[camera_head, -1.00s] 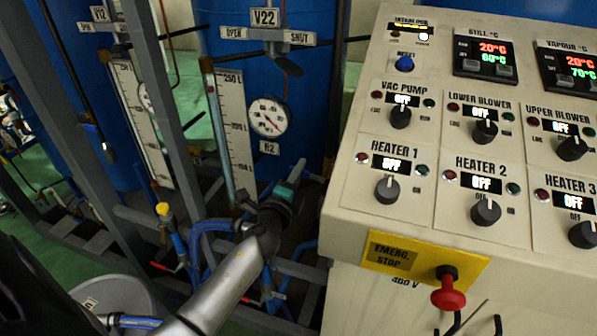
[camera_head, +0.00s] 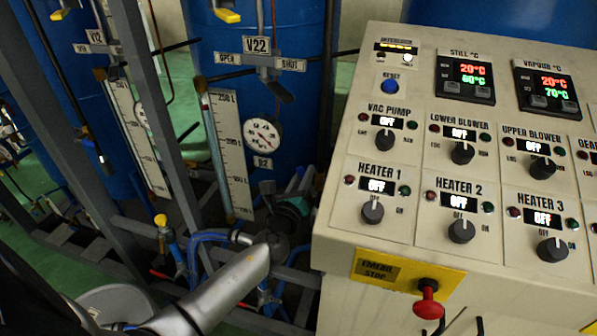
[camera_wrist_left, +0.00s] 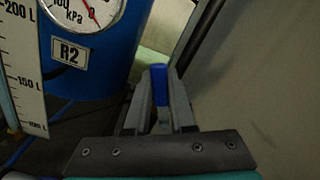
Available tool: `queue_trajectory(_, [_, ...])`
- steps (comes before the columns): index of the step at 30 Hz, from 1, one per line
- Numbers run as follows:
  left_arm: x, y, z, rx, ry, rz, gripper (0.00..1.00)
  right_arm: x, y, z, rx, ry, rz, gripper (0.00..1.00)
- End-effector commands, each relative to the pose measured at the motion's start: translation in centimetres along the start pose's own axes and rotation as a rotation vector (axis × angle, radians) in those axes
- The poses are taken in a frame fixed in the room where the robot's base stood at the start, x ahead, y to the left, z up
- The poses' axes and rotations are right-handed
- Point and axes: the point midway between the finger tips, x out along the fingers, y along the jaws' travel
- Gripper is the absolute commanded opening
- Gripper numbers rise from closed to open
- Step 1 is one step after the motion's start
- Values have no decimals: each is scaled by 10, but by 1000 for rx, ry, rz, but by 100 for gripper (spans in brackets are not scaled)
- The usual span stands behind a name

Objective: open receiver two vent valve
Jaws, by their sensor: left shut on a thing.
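The tag V22 (camera_head: 257,46) is on a bar in front of the blue receiver, between an OPEN plate (camera_head: 227,58) and a SHUT plate (camera_head: 292,64). A dark lever (camera_head: 277,90) hangs below that bar. My left gripper (camera_head: 297,180) is low beside the console, below and right of the round gauge (camera_head: 263,134). In the left wrist view its fingers (camera_wrist_left: 160,102) are shut on an upright blue handle (camera_wrist_left: 160,84). What the handle's lower end joins is hidden. The R2 plate (camera_wrist_left: 70,52) is left of it. My right gripper is not in view.
The cream control console (camera_head: 345,225) stands close on the right, with a red emergency stop (camera_head: 427,303) on its front. Grey frame posts (camera_head: 150,80) and blue hoses (camera_head: 195,245) crowd the left. A yellow handle (camera_head: 227,15) shows above V22.

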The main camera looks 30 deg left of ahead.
Motion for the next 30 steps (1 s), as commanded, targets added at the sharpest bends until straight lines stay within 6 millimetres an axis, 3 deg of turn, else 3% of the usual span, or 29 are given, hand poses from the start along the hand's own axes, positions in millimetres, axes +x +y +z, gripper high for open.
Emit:
queue_trajectory(15, [0, -21, -4, 357, 1, 0, 0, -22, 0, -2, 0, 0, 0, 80])
queue_trajectory(30, [0, -25, -6, 431, 1, 0, 0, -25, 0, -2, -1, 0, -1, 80])
